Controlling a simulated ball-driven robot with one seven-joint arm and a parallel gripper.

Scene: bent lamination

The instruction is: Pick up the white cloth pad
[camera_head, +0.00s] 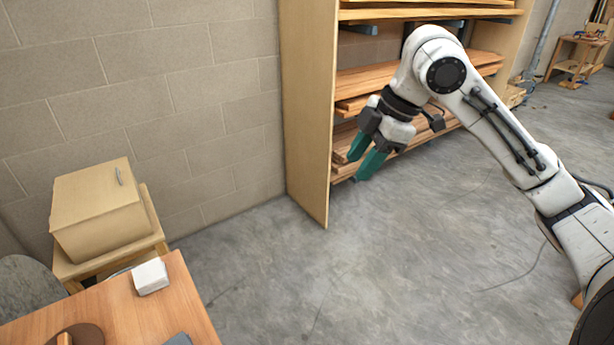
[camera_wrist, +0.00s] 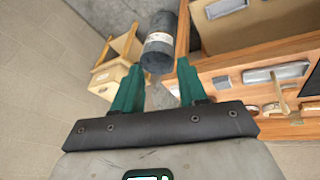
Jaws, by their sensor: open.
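The white cloth pad (camera_head: 150,277) lies near the back edge of a wooden table (camera_head: 130,308) at the lower left of the head view. It looks like a small, thick, folded block. My gripper (camera_head: 358,168) is in the air in front of the shelf, far to the right of the pad and apart from it. Its two teal fingers are spread with nothing between them; they also show in the wrist view (camera_wrist: 159,66). I cannot pick out the pad for certain in the wrist view.
A wooden box (camera_head: 100,210) sits on a small stand behind the table, against the block wall. A dark round object (camera_head: 85,333) lies on the table's front. A tall wooden shelf (camera_head: 308,110) with boards stands behind my gripper. The concrete floor between is clear.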

